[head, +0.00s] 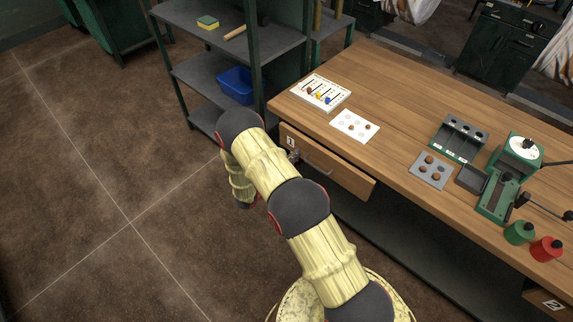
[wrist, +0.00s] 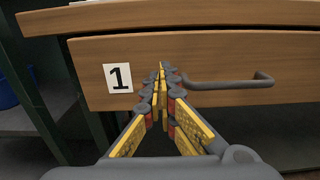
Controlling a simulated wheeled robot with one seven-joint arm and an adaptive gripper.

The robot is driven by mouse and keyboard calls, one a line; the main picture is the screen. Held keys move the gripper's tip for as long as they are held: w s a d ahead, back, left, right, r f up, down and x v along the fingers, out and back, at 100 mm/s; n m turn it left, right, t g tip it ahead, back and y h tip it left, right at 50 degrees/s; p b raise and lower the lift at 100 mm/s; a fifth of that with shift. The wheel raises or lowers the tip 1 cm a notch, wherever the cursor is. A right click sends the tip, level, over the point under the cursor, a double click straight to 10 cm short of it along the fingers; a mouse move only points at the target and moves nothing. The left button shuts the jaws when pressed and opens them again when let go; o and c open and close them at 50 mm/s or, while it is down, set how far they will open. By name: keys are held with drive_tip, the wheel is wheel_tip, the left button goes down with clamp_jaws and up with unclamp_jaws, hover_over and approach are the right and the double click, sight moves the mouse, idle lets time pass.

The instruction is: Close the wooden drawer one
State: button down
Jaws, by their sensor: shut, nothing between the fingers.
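Wooden drawer one (head: 340,172) is under the left end of the wooden table, with a white "1" label and a grey bar handle (head: 318,167). Its right end stands out a little from the table edge, so it looks partly open. In the wrist view, the drawer front (wrist: 220,60) fills the middle, with its handle (wrist: 230,82) right of my fingers. My gripper (wrist: 161,68) is shut and empty, pointing at the front between label and handle. I cannot tell whether the fingertips touch the wood.
The table (head: 400,100) bears a white peg board (head: 320,92), a white card, grey trays and a green device (head: 510,170). A dark shelf rack (head: 215,75) with a blue bin (head: 237,85) stands to the left. The floor at left is clear.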

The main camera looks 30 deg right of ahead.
sight(302, 148)
drive_tip(key=shift+x, duration=0.9)
drive_tip(key=x, duration=0.5)
drive_tip(key=shift+d, duration=0.15)
drive_tip(key=p+v, duration=0.2)
drive_tip(key=v, duration=1.2)
